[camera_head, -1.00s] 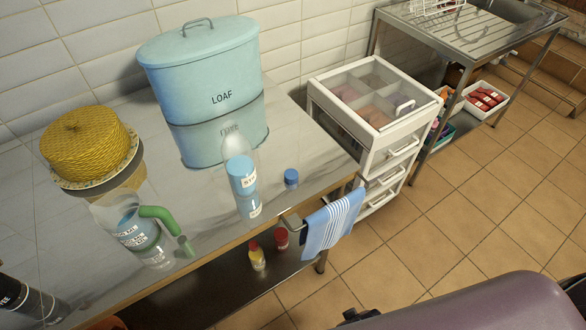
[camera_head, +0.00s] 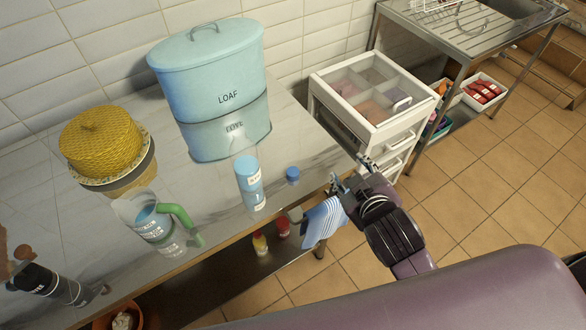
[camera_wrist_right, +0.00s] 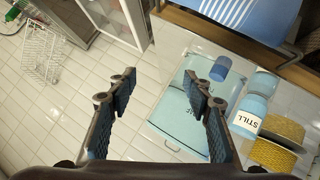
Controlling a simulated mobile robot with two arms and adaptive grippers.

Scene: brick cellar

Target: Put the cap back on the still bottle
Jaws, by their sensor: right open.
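The still bottle (camera_head: 248,182), clear with a light blue label, stands upright near the table's front edge, its top uncapped. It also shows in the right wrist view (camera_wrist_right: 250,115), where its label reads STILL. The blue cap (camera_head: 292,174) lies on the table just right of the bottle, apart from it. The cap also shows in the right wrist view (camera_wrist_right: 220,68). My right gripper (camera_head: 350,172) is open and empty beside the table's right end, to the right of the cap. In the right wrist view its spread fingers (camera_wrist_right: 158,88) hold nothing.
A blue LOAF bin (camera_head: 210,85) stands behind the bottle. A jug with a green handle (camera_head: 160,225) and a yellow woven dome (camera_head: 100,145) stand left. A striped towel (camera_head: 322,222) hangs at the front edge. A white drawer cart (camera_head: 375,95) stands right of the table.

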